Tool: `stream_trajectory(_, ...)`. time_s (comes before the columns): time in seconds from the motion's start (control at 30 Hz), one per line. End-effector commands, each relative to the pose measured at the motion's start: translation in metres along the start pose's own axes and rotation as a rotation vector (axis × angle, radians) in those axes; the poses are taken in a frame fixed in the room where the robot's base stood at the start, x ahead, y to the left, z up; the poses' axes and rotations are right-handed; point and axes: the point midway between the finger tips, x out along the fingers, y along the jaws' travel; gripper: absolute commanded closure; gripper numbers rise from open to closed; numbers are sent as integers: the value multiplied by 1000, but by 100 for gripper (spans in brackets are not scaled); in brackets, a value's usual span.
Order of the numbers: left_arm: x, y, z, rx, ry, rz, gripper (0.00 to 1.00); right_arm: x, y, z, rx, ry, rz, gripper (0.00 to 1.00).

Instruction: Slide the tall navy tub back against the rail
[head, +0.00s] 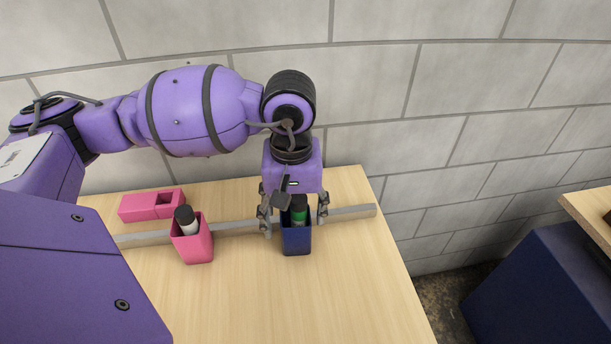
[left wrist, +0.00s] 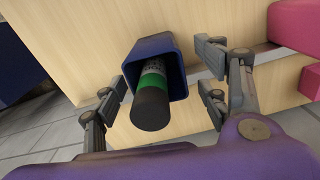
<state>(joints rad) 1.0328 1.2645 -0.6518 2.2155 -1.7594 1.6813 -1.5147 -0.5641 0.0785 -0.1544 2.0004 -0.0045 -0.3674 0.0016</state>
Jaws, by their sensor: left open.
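The tall navy tub (head: 296,243) stands upright on the table, on the near side of the grey rail (head: 351,212). A dark bottle with a green band (head: 300,213) stands in it. In the left wrist view the navy tub (left wrist: 178,82) opens toward me, with the bottle (left wrist: 151,106) sticking out. My left gripper (head: 295,221) points down over the tub, open, one finger on each side. It also shows in the left wrist view (left wrist: 160,68). I cannot tell whether the fingers or the rail touch the tub. My right gripper is not in view.
A pink tub (head: 193,249) with a dark-capped white bottle (head: 186,219) stands to the left, at the rail's near side. A pink block with a square hole (head: 141,207) lies behind the rail. The table front (head: 300,305) is clear. A block wall stands behind.

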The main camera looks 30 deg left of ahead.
Motion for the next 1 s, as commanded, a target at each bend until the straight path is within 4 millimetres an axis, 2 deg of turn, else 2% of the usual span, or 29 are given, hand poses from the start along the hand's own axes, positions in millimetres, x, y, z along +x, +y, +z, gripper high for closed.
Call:
stream_trajectory(0.2, 19, 0, 0, -1, -2, 0, 33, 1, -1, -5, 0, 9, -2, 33)
stream_trajectory(0.53, 21, 0, 0, -1, 0, 0, 34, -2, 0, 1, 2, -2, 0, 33)
stream_trajectory(0.87, 21, 0, 0, -1, 0, 1, 77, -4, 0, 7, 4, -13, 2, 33)
stream_trajectory(0.9, 21, 0, 0, -1, 0, 1, 81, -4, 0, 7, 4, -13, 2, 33)
stream_trajectory(1.0, 21, 0, 0, -1, 0, 1, 81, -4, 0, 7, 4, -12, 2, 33)
